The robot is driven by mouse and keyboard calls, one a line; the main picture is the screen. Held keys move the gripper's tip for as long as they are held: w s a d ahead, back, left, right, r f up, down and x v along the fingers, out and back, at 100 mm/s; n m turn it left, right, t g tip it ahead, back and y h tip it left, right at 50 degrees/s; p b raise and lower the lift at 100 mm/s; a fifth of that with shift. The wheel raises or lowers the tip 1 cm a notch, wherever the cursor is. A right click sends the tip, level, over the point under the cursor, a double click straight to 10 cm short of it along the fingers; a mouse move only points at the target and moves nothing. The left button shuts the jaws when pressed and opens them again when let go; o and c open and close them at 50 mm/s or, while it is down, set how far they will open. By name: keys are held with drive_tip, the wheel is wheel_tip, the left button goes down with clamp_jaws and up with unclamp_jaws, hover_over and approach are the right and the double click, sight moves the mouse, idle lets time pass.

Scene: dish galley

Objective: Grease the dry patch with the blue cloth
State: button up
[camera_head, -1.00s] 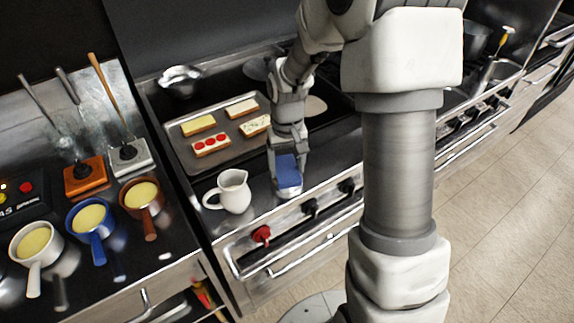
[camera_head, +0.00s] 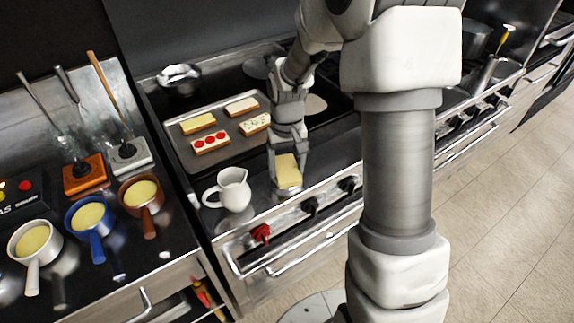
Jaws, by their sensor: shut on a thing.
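My gripper (camera_head: 288,160) points down at the front edge of the cooktop, to the right of the white jug. It is shut on a pale yellow block-like pad (camera_head: 289,175). Below the pad is a low grey metallic rim or base; I cannot tell whether they touch. No blue cloth shows now. A pale, roundish patch (camera_head: 316,104) lies on the dark griddle behind my gripper, partly beside my arm. A dull grey round patch (camera_head: 258,67) lies farther back. I cannot tell which one is the dry patch.
A white jug (camera_head: 232,190) stands close left of my gripper. A tray (camera_head: 178,134) with several topped bread slices lies behind it. A metal bowl (camera_head: 180,78) is at the back left. Several pans, including a blue one (camera_head: 95,238), stand on the left counter. Knobs line the front.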

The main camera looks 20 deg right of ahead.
sight(287, 170)
drive_tip(key=shift+f, duration=0.1)
idle(0.3)
drive_tip(key=shift+r+p, duration=2.6)
drive_tip(key=shift+r, duration=1)
drive_tip(key=shift+f, duration=0.1)
